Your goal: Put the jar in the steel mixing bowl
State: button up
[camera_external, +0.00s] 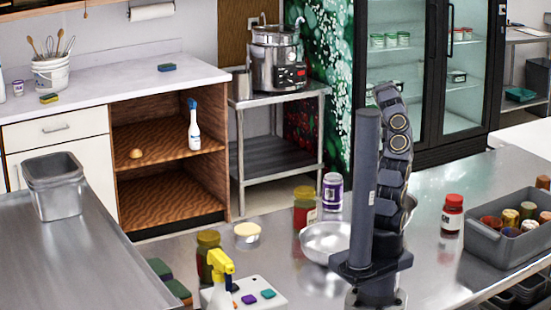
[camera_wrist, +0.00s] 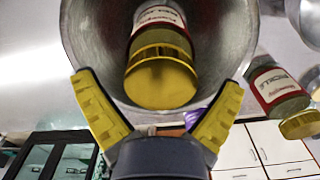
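The steel mixing bowl (camera_external: 322,238) sits on the steel counter, partly hidden behind my arm. In the wrist view the bowl (camera_wrist: 85,40) fills the upper middle. A jar (camera_wrist: 160,78) with a gold-yellow lid and a red-and-white label shows within the bowl's outline, lid toward my gripper. I cannot tell how it rests there, and it is hidden in the external view. My gripper (camera_wrist: 160,84) has its yellow fingers spread, with gaps on both sides of the jar's lid. In the external view my arm hides the fingers.
A similar jar (camera_wrist: 277,90) stands beside the bowl. On the counter are a yellow-lidded jar (camera_external: 305,206), a purple-labelled jar (camera_external: 333,192), another jar (camera_external: 207,250), a spray bottle (camera_external: 220,285) and a red-lidded bottle (camera_external: 452,215). A grey bin (camera_external: 487,240) of jars stands right.

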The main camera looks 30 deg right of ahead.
notch_tip(320, 180, up, 12)
jog(key=s+a+r, duration=0.4)
jog(key=a+r, duration=0.2)
jog(key=a, duration=0.6)
jog(key=s+a+r+n+g, duration=0.1)
jog(key=s+a+n, duration=0.2)
jog(key=s+a, duration=1.4)
jog(key=shift+s+a+r+g, duration=0.25)
jog(key=shift+s+a+g, duration=0.1)
jog(key=shift+s, duration=0.9)
